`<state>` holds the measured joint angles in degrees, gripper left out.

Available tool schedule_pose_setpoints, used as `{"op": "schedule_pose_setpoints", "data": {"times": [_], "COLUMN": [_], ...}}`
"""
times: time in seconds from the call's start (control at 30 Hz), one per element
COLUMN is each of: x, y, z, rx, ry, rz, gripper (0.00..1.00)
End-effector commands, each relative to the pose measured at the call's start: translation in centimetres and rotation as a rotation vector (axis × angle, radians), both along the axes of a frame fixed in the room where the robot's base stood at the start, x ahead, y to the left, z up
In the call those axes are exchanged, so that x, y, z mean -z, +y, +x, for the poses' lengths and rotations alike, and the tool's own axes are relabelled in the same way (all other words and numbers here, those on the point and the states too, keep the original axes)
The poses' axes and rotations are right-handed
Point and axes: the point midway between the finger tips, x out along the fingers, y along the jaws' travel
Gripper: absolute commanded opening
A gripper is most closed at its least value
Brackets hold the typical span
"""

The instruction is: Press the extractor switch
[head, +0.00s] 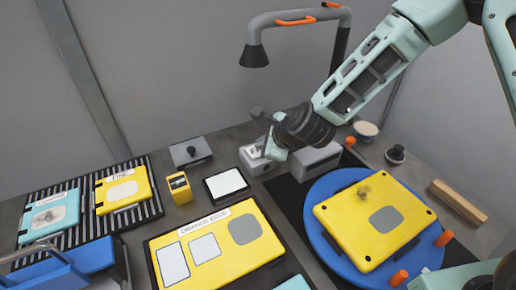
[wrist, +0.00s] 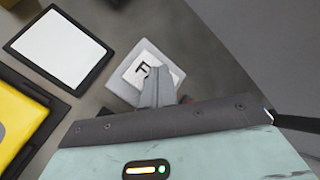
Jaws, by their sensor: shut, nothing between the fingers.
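The extractor switch is a small grey box with a white marked face (head: 252,160), standing at the back of the bench. In the wrist view the switch (wrist: 122,91) is partly covered by my fingers. My gripper (head: 264,150) is shut and empty, with its fingertips right over the switch. In the wrist view the closed fingertips (wrist: 157,72) overlap the white face, beside a dark mark on it. I cannot tell whether they touch it. The grey extractor arm and hood (head: 254,56) with orange handles rise behind.
A white pad in a black frame (head: 226,184) lies left of the switch, with a small yellow block (head: 180,187) beyond. A grey block (head: 315,161) stands close on the right. A blue turntable (head: 313,212) bears a yellow panel (head: 345,231). The wall is close behind.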

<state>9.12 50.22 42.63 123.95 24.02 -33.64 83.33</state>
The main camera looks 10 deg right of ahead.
Motion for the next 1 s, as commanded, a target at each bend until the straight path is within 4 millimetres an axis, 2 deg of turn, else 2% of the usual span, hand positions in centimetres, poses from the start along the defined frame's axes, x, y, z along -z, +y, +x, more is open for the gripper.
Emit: {"op": "schedule_pose_setpoints", "data": {"times": [0.37, 0.73, 1.0], "x": [0.3, -1.3, -1.2], "y": [0.0, 0.0, 0.0], "z": [0.0, 0.0, 0.0], "rx": [0.0, 0.0, 0.0], "ry": [0.0, 0.0, 0.0], "rz": [0.0, 0.0, 0.0], "gripper": [0.0, 0.0, 0.0]}}
